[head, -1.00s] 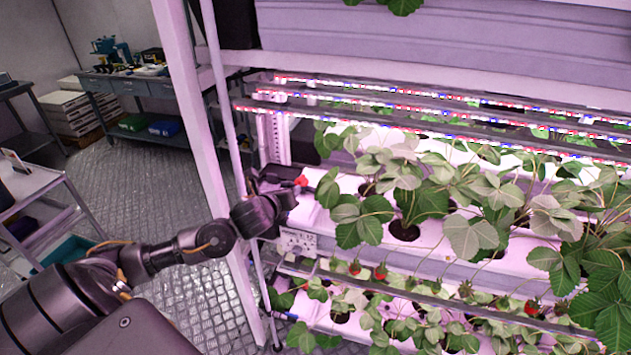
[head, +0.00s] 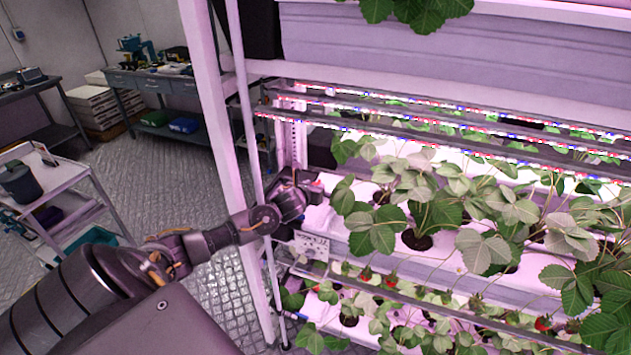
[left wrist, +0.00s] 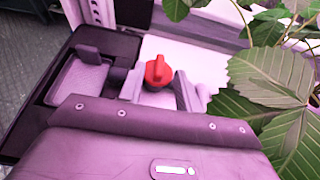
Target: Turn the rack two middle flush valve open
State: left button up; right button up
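The red valve knob (left wrist: 158,73) shows in the left wrist view, on the pale end of the rack's middle tier. My left gripper (left wrist: 160,88) has its two fingers apart, one on each side of the knob near its base. I cannot tell whether they touch it. In the head view my left gripper (head: 308,187) is at the left end of the middle tier and hides most of the knob. My right gripper is in neither view.
Strawberry leaves (left wrist: 270,80) hang close to the right of the gripper. LED bars (head: 400,113) run above the plants.

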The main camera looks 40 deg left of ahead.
pick_arm(q)
jog(key=shift+x, duration=1.2)
grip_shut()
